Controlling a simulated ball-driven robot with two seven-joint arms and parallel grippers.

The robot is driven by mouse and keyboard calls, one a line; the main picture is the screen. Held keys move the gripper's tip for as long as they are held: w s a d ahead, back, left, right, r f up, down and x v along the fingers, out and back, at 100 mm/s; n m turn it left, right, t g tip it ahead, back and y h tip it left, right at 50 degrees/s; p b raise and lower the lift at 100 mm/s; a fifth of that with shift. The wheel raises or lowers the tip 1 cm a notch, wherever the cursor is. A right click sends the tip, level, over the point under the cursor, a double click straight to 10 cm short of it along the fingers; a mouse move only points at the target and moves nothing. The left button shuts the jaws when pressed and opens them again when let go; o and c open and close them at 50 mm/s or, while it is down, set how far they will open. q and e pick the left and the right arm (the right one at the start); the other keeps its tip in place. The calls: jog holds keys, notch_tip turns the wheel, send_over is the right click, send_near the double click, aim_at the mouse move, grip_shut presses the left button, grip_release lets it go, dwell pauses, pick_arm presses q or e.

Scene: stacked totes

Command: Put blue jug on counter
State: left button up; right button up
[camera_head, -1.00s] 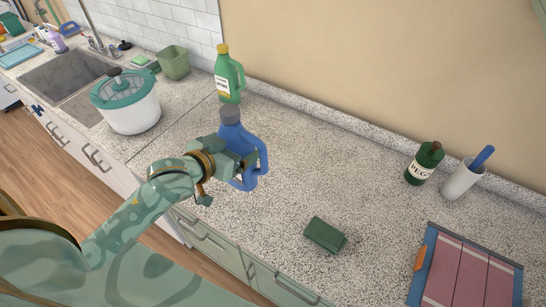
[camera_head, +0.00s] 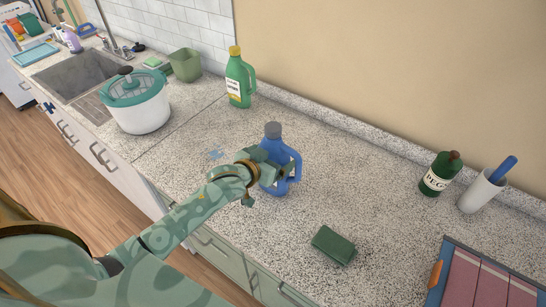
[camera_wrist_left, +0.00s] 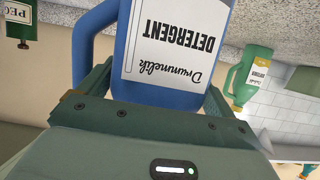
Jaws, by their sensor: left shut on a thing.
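The blue jug (camera_head: 275,165) has a grey cap and stands upright at the counter (camera_head: 220,130), in the middle of the head view. Whether its base touches the surface is hard to tell. My left gripper (camera_head: 268,170) is shut on the jug's body from the left. In the left wrist view the jug (camera_wrist_left: 170,85) fills the top middle, upside down in that picture, with a white "Detergent" label between the fingers (camera_wrist_left: 150,95). My right gripper is in neither view.
A green jug (camera_head: 240,80) stands near the wall. A dark green block (camera_head: 333,246) lies in front. A green bottle (camera_head: 440,175) and white cup (camera_head: 482,190) stand to the right, a salad spinner (camera_head: 140,110) to the left. Counter around the blue jug is clear.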

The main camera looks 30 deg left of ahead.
pick_arm(q)
jog(key=o, duration=0.7)
jog(key=shift+f, duration=0.1)
jog(key=shift+s+r, duration=0.2)
jog(key=shift+p+v, duration=0.95)
jog(key=shift+v, duration=4.85)
